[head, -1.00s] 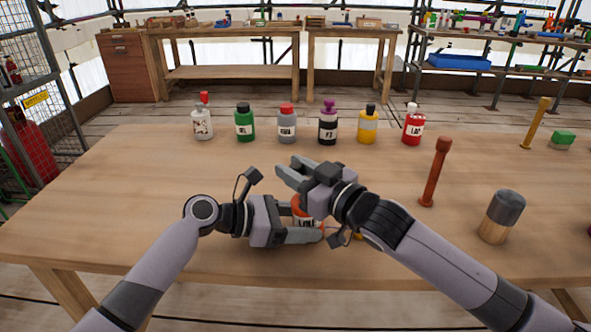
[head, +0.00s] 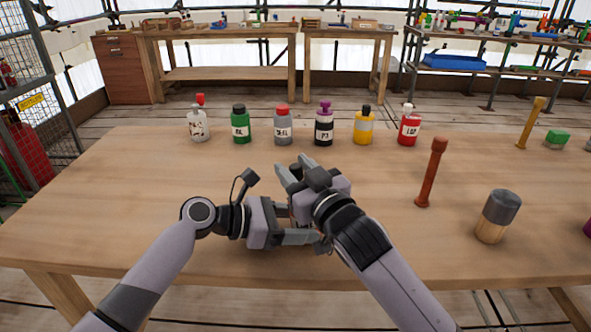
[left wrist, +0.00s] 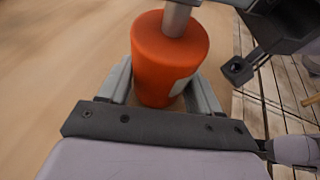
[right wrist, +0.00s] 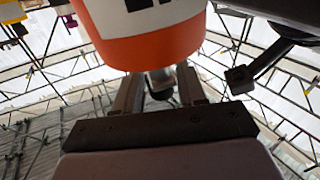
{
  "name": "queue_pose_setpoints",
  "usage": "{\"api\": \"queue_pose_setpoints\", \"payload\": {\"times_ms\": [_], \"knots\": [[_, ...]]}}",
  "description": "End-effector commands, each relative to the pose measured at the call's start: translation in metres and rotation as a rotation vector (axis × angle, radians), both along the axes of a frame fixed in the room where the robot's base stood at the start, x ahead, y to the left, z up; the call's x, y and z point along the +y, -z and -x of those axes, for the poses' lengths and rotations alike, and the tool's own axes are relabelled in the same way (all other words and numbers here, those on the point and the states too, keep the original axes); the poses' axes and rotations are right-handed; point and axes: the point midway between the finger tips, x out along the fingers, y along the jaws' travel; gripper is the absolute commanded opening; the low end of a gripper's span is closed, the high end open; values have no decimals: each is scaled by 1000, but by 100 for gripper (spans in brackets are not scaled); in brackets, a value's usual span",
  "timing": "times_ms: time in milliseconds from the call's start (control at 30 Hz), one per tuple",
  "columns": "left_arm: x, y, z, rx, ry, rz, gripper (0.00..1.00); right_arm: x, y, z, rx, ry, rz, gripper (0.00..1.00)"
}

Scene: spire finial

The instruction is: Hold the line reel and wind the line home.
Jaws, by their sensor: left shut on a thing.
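The line reel is an orange, tapered cylinder with a pale label, seen in the left wrist view (left wrist: 165,62) and at the top of the right wrist view (right wrist: 165,48). My left gripper (head: 304,222) is shut around its sides. A grey shaft (left wrist: 178,18) stands out of the reel's end. In the head view the hands hide nearly all of the reel. My right gripper (head: 292,170) is right over it, fingers apart. In the right wrist view a small grey knob (right wrist: 160,80) shows between those fingers; I cannot tell whether they grip it.
Several bottles, among them a green one (head: 241,126) and a yellow one (head: 364,127), stand in a row behind the hands. A brown-red peg (head: 432,173) and a grey-topped wooden cylinder (head: 497,216) stand at the right. The left part of the table (head: 110,205) is clear.

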Motion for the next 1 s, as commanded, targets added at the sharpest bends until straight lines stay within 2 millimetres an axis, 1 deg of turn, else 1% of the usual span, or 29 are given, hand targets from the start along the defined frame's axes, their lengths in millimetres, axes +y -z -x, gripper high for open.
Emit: {"api": "queue_pose_setpoints", "payload": {"times_ms": [333, 467, 667, 1000], "knots": [[1, 0, 0, 1, -1, 0, 46, -1, 0, 0, 0, 0, 1, 51], [1, 0, 0, 1, -1, 0, 46, -4, 1, 6, 2, 0, 1, 51], [1, 0, 0, 1, -1, 0, 46, -17, 3, 28, 2, 0, 1, 51], [0, 0, 0, 1, -1, 0, 46, -44, 4, 75, 2, 0, 0, 51]]}}
